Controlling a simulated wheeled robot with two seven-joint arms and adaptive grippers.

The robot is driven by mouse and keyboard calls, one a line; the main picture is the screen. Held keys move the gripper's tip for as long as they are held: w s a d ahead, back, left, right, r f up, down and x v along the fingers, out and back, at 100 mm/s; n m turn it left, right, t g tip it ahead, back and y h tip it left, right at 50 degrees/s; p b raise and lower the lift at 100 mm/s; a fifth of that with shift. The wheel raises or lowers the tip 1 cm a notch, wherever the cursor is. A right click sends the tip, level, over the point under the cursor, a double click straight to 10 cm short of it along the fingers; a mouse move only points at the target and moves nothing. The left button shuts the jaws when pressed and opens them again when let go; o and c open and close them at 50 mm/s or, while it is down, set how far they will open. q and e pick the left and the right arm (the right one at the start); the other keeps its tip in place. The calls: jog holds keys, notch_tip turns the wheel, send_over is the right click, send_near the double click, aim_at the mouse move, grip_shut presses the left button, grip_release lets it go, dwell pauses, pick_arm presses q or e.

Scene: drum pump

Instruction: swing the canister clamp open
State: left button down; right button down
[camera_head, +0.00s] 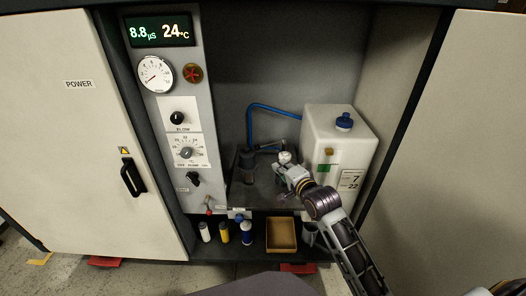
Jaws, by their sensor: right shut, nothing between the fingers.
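The white canister (338,135) with a blue cap (344,121) stands upright at the right of the open cabinet bay. A blue hose (262,106) runs to its left side. My right gripper (285,164) is just left of the canister, low in the bay. It is shut and holds nothing. A dark upright post with a short bar (268,148) stands left of the gripper. I cannot make out for sure which part is the clamp; my gripper and arm hide some of this area. My left gripper is not in view.
A control panel (177,133) with a gauge, knobs and a display stands left of the bay. Several bottles (224,232) and an open brown box (281,234) are on the shelf below. The bay's upper left is free apart from the hose.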

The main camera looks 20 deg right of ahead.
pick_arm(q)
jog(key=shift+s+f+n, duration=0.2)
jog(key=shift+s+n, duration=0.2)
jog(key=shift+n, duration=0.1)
pick_arm(e)
jog(key=m, duration=0.2)
jog(key=shift+r+m, duration=0.25)
jog(key=shift+m, duration=0.05)
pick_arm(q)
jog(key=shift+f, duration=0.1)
pick_arm(e)
jog(key=shift+w, duration=0.2)
